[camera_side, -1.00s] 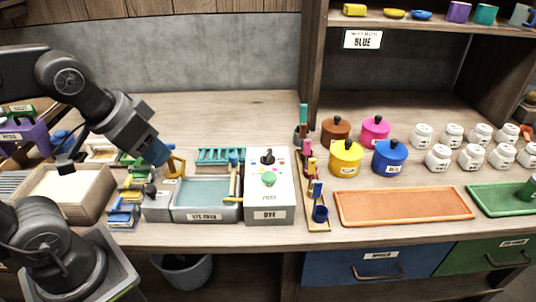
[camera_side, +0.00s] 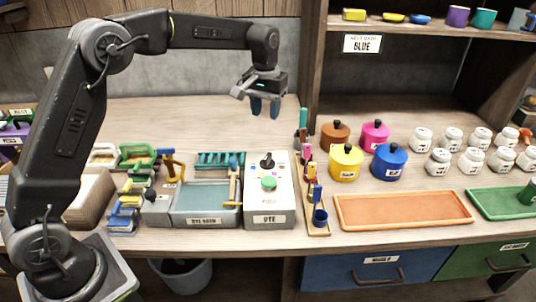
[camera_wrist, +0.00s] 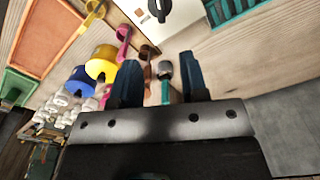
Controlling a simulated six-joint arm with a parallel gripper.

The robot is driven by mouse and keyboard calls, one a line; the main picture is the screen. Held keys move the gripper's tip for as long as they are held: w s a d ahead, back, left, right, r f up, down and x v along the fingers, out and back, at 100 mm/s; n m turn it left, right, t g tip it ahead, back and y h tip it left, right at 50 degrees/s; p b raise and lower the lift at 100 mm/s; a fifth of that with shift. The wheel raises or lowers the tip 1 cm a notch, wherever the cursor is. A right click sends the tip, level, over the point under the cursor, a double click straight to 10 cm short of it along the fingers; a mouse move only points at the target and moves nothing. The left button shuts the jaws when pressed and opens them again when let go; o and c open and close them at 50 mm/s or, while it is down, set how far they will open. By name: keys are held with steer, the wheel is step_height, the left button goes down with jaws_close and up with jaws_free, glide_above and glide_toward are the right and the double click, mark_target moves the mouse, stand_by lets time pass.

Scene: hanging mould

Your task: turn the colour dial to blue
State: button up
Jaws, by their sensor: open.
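The dye box (camera_side: 269,213) is a white-topped unit labelled DYE, standing on the bench right of the dye bath (camera_side: 206,199). On its top are a black dial knob (camera_side: 267,160) towards the back, small coloured marks around it, and a green button (camera_side: 269,183) in front. The dial also shows at the top of the wrist view (camera_wrist: 159,8); which colour it points at is too small to tell. My gripper (camera_side: 265,107) is open and empty, pointing down in the air above and behind the box. A sign on the shelf reads BLUE (camera_side: 367,43).
A wooden rack (camera_side: 317,226) with upright coloured tools stands close to the box's right side. Brown, pink, yellow and blue lidded pots (camera_side: 388,162) stand further right. A teal rack (camera_side: 221,159) lies behind the bath. The bench behind the box is clear.

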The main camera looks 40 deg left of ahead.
mark_target(268, 155)
steer(key=f, duration=1)
steer(key=w+f, duration=0.1)
steer(key=f, duration=0.4)
steer(key=shift+a, duration=0.1)
steer(key=shift+c, duration=0.2)
jaws_close()
